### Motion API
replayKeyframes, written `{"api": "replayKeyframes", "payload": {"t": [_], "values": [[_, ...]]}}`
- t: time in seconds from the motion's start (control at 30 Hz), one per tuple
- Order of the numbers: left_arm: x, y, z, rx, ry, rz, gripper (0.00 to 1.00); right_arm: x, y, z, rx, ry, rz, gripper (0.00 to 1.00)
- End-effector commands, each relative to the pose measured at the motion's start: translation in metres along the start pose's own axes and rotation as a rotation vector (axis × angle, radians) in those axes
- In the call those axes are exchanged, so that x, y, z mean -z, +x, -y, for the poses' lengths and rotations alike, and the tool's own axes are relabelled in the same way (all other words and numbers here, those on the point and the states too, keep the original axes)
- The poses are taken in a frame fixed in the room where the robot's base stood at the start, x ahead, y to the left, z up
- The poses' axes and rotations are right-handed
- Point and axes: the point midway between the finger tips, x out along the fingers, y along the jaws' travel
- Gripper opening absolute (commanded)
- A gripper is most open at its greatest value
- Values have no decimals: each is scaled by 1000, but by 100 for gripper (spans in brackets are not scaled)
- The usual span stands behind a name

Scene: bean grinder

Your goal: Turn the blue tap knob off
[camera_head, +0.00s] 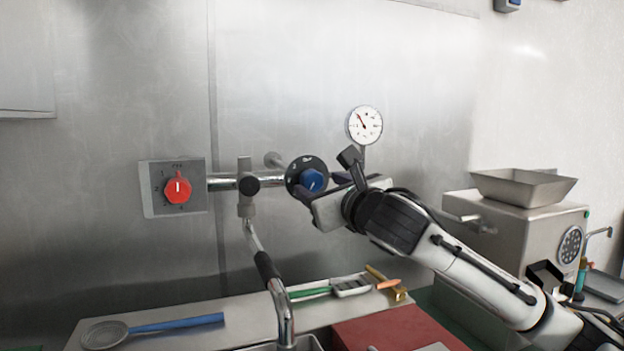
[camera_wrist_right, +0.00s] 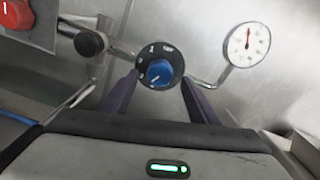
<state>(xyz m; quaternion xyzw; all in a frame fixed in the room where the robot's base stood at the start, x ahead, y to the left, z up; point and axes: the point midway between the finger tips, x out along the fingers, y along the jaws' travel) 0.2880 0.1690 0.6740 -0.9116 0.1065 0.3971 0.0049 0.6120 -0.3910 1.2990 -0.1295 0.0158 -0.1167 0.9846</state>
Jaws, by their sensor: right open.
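The blue tap knob (camera_head: 312,180) sits on a black round dial plate (camera_head: 294,170) at the right end of the chrome tap pipe. A pale pointer line shows on the knob. My right gripper (camera_head: 318,188) is open at the knob, coming from the right. In the right wrist view the blue knob (camera_wrist_right: 159,73) lies just beyond and between the two open purple fingers (camera_wrist_right: 158,92). I cannot tell whether a finger touches it. My left gripper is not in view.
A red knob (camera_head: 178,188) on a grey plate is to the left. A pressure gauge (camera_head: 364,125) stands just above my right gripper. Below are a spray hose (camera_head: 266,268), a blue-handled strainer (camera_head: 105,334) and a brush (camera_head: 350,287). A metal grinder (camera_head: 530,225) stands at right.

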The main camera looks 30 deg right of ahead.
Motion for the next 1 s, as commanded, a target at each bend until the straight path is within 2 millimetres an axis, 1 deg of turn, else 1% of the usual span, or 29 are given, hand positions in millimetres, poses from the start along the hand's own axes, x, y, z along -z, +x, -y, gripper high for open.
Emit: {"api": "replayKeyframes", "payload": {"t": [0.03, 0.1, 0.2, 0.3, 0.5, 0.63, 0.67, 0.7, 0.9, 1.0], "values": [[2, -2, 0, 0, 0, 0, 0, -2, 10, 0, 0, 4, -1, 55], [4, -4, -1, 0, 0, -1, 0, -2, 22, 0, -1, 3, 0, 55], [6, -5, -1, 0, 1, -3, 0, -2, 34, 0, -1, 3, 0, 55], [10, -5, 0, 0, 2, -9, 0, -1, 41, 0, 0, 1, 1, 55], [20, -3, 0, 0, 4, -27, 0, 0, 46, 0, 0, -1, 2, 55], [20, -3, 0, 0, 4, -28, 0, 0, 46, 0, 0, -1, 2, 55], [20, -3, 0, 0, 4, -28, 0, 0, 46, 0, 0, -1, 2, 53], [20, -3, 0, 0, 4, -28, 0, 0, 46, 0, 0, -1, 1, 47], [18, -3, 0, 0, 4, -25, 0, 0, 45, 0, 0, -1, 1, 14], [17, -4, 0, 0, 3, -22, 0, 0, 45, 0, 0, 1, 1, 14]]}}
